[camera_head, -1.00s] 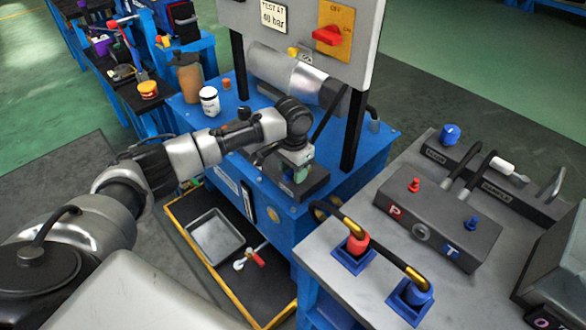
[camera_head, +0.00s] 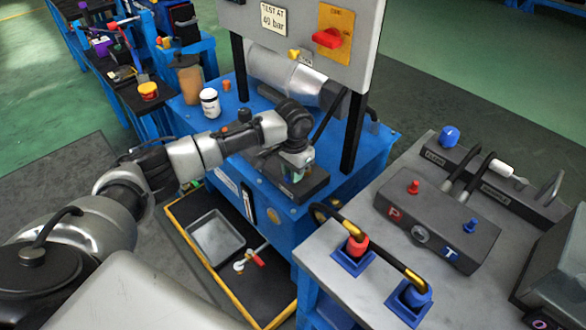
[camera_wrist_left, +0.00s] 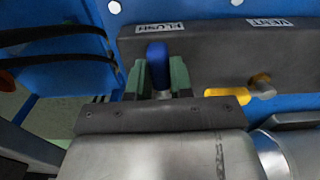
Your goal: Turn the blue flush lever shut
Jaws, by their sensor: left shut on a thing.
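The blue flush lever (camera_wrist_left: 157,62) stands between the two green fingers of my left gripper (camera_wrist_left: 160,80) in the left wrist view. The fingers are shut on it. Its blue grip points up the picture, toward the upside-down FLUSH label on the dark valve block (camera_wrist_left: 220,48). In the head view my left gripper (camera_head: 293,173) reaches down to this block (camera_head: 312,187) on the blue bench, and it hides most of the lever. My right gripper is not in view.
A yellow lever (camera_wrist_left: 230,94) sits on the same block under the VENT label. A grey cylinder (camera_head: 280,72) lies behind the gripper, below an upright panel with a red switch (camera_head: 328,38). A white jar (camera_head: 210,102) stands to the left. A grey table (camera_head: 350,285) with hoses is at right.

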